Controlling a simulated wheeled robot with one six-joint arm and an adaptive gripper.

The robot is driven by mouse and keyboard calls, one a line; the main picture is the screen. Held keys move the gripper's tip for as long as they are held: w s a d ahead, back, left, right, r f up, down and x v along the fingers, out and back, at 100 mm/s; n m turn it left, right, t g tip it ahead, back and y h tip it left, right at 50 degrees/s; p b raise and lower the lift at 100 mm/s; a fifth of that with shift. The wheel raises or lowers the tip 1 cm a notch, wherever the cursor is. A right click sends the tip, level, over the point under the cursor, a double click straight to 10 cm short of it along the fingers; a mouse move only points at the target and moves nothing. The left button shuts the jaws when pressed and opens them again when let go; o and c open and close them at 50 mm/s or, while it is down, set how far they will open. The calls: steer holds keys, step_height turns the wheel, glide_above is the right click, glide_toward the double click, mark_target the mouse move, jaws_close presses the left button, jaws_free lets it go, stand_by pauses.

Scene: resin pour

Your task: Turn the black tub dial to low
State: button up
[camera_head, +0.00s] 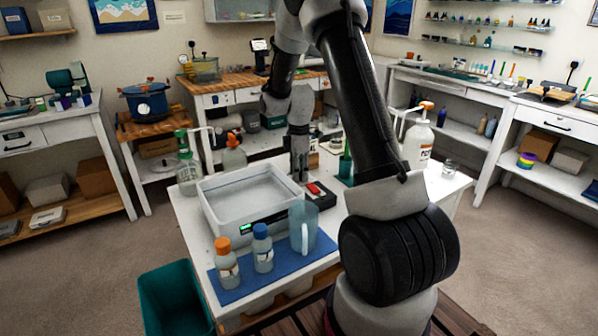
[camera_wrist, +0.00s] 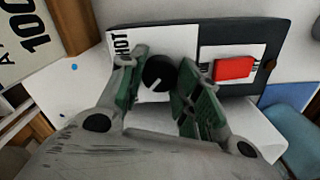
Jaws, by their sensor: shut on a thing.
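The black dial (camera_wrist: 158,73) is a round knob with a white pointer mark, on a white plate of a dark control box (camera_wrist: 285,38). The word HOT is printed at the plate's left edge; no other dial label is readable. My gripper (camera_wrist: 160,66) is shut on the dial, one green-padded finger on each side. A red switch (camera_wrist: 233,68) sits on the box to the right of the dial. In the head view my gripper (camera_head: 299,178) points down at the box (camera_head: 327,200) beside the white tub (camera_head: 215,218); the dial is hidden there.
An orange-capped bottle (camera_head: 227,268), a blue-capped bottle (camera_head: 262,252) and a clear jug (camera_head: 303,232) stand on a blue mat (camera_head: 240,291) in front. Pump bottles (camera_head: 187,170) stand behind the tub, and another pump bottle (camera_head: 418,142) is at the right. A teal bin (camera_head: 172,298) is on the floor.

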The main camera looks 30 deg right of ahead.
steer(key=shift+n, duration=0.4)
steer(key=o, duration=1.1)
steer(key=shift+c, duration=0.2)
step_height(320, 180, up, 12)
